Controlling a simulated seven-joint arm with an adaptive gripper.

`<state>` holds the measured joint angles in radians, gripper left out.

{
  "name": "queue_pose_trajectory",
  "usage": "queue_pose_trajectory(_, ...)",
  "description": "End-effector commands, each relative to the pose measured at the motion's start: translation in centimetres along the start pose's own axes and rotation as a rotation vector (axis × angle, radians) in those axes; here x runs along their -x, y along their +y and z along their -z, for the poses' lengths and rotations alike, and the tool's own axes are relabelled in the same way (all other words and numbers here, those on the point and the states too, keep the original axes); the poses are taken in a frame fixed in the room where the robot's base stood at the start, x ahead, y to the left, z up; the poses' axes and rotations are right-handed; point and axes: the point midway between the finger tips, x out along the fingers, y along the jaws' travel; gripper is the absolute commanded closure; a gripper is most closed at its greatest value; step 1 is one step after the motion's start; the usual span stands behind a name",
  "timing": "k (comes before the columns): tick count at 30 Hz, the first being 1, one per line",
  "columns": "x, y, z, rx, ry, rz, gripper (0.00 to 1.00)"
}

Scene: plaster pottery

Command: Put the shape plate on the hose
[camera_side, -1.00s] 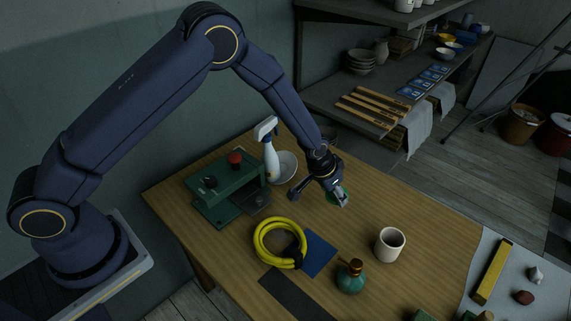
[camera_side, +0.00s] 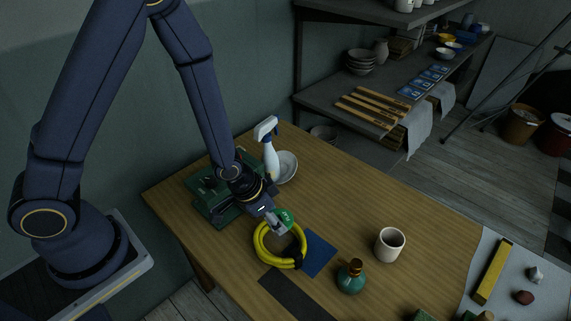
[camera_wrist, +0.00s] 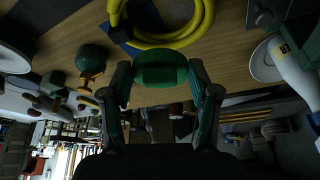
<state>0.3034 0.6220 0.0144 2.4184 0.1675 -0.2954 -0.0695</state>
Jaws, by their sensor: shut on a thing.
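The shape plate (camera_side: 286,217) is a small green piece held at the tip of my gripper (camera_side: 276,222). In the wrist view the green plate (camera_wrist: 160,70) sits between the two fingers of my gripper (camera_wrist: 160,80), which are shut on it. The hose (camera_side: 262,256) is a yellow coil with a dark strap, lying on the table. In the side view the plate is over the coil's far edge; whether it touches cannot be told. The hose (camera_wrist: 178,40) also shows at the top of the wrist view, beyond the plate.
A blue sheet (camera_side: 319,255) lies beside the hose. The table's middle is clear.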

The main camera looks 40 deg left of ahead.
Motion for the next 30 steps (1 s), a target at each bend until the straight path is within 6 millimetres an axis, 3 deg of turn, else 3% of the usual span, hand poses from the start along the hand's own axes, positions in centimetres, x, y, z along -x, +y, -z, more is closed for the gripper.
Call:
queue_pose_trajectory(12, -5.2, -0.1, -2.2, 0.001, -0.004, 0.002, 0.74)
queue_pose_trajectory(25, -5.9, -0.1, -2.4, 0.001, -0.001, 0.002, 0.74)
queue_pose_trajectory(26, -5.9, -0.1, -2.4, 0.001, -0.001, 0.002, 0.38)
queue_pose_trajectory(30, -5.9, -0.1, -2.4, 0.001, -0.001, 0.002, 0.24)
